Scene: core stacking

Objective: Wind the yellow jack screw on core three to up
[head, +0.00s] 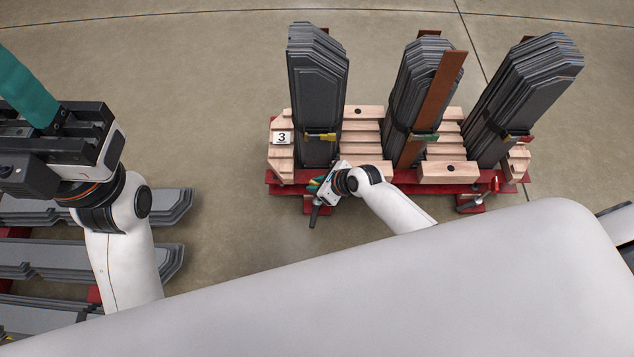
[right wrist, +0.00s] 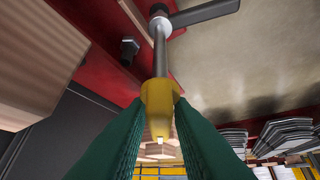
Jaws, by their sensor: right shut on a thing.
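Core three is the left upright stack of dark grey plates (head: 316,85), beside a wooden block with a "3" label (head: 281,138). My right gripper (head: 314,186) is low at the front of this stack, by the red base. In the right wrist view its green fingers (right wrist: 160,115) are shut on the yellow part of the jack screw (right wrist: 157,95). A steel rod and a dark bar handle (right wrist: 205,14) extend from that part. In the head view the gripper hides most of the screw. My left gripper (head: 30,90) is at the far left; its fingertips run out of the picture.
Two more plate stacks (head: 525,85) stand to the right on the red base (head: 380,187), with a brown upright board (head: 438,105) at the middle one. A red-tipped screw (head: 493,184) shows at the right. Flat plate piles (head: 80,260) lie at the lower left.

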